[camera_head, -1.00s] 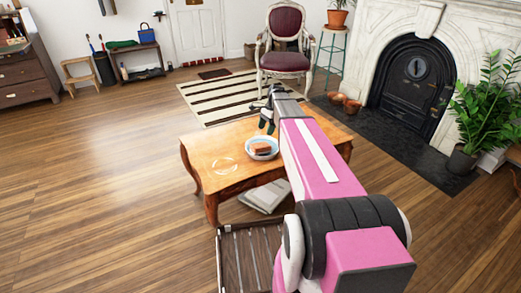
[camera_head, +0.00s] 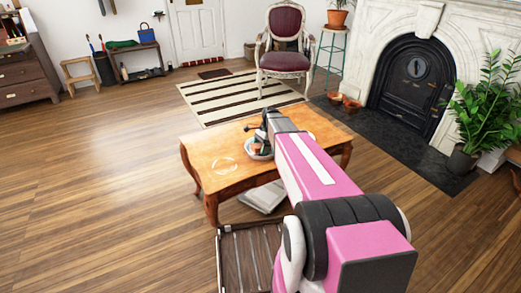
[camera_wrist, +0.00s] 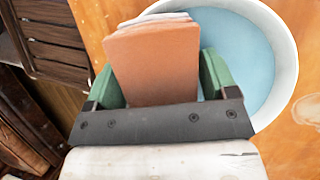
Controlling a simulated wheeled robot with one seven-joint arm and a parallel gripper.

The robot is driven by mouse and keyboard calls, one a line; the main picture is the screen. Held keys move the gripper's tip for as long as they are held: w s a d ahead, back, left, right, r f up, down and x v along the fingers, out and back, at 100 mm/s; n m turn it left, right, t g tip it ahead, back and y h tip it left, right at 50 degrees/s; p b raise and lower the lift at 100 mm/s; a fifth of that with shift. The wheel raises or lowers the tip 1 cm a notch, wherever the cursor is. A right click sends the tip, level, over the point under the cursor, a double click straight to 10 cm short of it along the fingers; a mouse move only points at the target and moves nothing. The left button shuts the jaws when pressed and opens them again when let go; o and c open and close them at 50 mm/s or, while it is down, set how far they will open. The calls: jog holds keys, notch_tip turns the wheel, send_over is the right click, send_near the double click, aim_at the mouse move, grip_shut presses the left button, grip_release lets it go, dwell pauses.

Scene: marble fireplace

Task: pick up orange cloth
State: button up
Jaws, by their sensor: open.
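The orange cloth (camera_wrist: 155,60) is a folded, block-like piece with a paler layer along its far edge. It lies in a white bowl with a pale blue inside (camera_wrist: 262,75) on the wooden table. My gripper (camera_wrist: 160,82) is open, with one green finger on each side of the cloth in the wrist view. I cannot tell whether the fingers touch it, and the cloth's near end is hidden by the gripper. In the head view my gripper (camera_head: 264,138) is over the bowl (camera_head: 249,154) and covers most of the bowl and cloth.
The wooden table (camera_head: 205,155) has bare room and a pale ring mark left of the bowl. A slatted wooden surface (camera_head: 245,255) stands nearer to me. Beyond are a striped rug (camera_head: 215,98), a chair (camera_head: 285,60) and a fireplace (camera_head: 410,80).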

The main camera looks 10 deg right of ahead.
aim_at(259, 146)
jog(key=c, duration=0.7)
jog(key=shift+r, duration=0.1)
jog(key=shift+c, duration=0.2)
jog(key=shift+r, duration=0.6)
notch_tip(259, 146, up, 3)
jog(key=shift+f, duration=0.1)
jog(key=s+a+r, duration=0.6)
jog(key=a, duration=0.4)
jog(key=shift+r, duration=0.4)
